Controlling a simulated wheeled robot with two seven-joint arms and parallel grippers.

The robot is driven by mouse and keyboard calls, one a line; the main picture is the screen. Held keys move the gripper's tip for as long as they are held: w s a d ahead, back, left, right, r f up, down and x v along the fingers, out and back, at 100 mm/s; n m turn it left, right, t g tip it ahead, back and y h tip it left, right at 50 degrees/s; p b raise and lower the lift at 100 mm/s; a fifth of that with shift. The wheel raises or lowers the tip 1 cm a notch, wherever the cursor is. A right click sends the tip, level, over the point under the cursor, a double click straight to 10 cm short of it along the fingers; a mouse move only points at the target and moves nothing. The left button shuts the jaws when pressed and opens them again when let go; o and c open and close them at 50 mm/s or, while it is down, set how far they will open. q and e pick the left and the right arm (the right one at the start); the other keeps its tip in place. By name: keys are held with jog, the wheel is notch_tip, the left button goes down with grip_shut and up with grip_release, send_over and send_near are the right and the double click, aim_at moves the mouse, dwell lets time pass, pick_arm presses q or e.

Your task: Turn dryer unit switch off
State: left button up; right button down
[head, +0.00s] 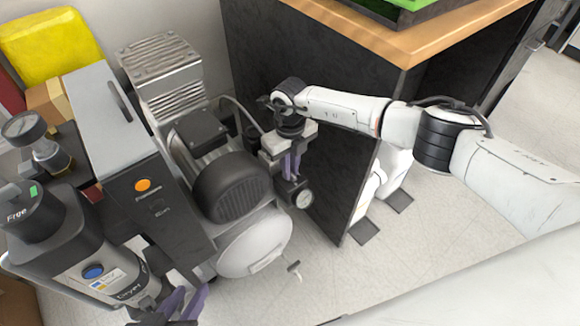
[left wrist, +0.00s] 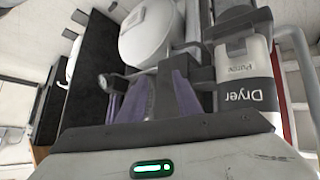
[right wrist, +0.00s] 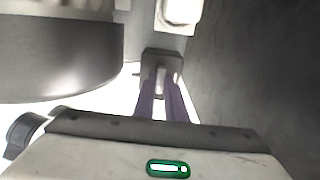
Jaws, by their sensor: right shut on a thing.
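The dryer unit (head: 75,255) is a dark and silver cylinder labelled "Dryer" at the lower left of the head view; its label also shows in the left wrist view (left wrist: 245,95). A round blue button (head: 93,271) is on its front. My left gripper (head: 183,302) is low in the head view, to the right of the dryer unit, with its purple fingers apart and nothing seen between them. My right gripper (head: 290,167) is shut on a small dark block (right wrist: 162,62) beside a round gauge (head: 303,198), at the compressor's right side.
The compressor's dark motor (head: 235,187) and white tank (head: 255,242) stand between my grippers. A grey cabinet with an orange button (head: 143,184) stands beside the dryer unit. A dark-sided table (head: 330,130) is close behind my right gripper. Floor (head: 330,280) is clear at the front.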

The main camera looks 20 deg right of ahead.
jog(key=c, duration=1.8)
grip_release()
jog(key=shift+r, duration=0.1)
